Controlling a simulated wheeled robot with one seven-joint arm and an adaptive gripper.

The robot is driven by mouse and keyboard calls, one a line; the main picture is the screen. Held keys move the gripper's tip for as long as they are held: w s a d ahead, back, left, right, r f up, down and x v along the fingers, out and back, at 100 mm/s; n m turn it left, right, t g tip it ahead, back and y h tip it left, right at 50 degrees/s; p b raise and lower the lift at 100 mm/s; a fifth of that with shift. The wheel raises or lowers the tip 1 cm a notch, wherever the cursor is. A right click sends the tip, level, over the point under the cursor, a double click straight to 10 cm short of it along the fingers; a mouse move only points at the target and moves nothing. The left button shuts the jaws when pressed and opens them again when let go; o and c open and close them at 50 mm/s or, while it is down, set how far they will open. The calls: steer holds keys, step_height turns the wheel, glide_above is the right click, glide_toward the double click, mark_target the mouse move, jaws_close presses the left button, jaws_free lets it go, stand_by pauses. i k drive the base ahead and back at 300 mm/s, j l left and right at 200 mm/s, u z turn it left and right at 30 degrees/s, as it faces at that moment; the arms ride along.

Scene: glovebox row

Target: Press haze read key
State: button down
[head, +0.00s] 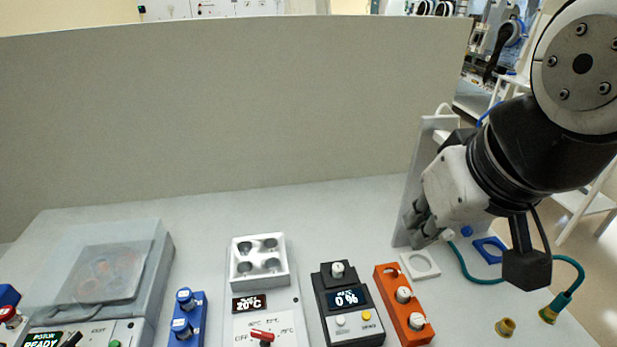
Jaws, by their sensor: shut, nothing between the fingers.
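A dark meter (347,305), likely the haze meter, stands at the front centre-right with a display reading "0 %". Below the display are a white round key (340,320) and a yellow round key (367,315). Their labels are too small to read, so I cannot tell which is the read key. A white knob-like part (337,269) sits at the top of the meter. My gripper (418,232) is shut and empty, up and to the right of the meter, apart from its keys, near a grey upright panel.
An orange block (396,290) with white-topped vials stands right of the meter. A heater block (258,262) reading "20°C" and a blue vial rack (190,320) stand left. A clear-lidded machine (110,275) is far left. The grey upright panel (412,190) stands beside my gripper. The back of the bench is clear.

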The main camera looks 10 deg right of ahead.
mark_target(365, 316)
steer(key=k+l+z, duration=0.1)
steer(key=l, duration=0.2)
steer(key=k+l+z, duration=0.25)
steer(key=l, duration=0.35)
steer(key=k+l+z, duration=0.1)
steer(key=l, duration=0.25)
steer(key=k, duration=0.05)
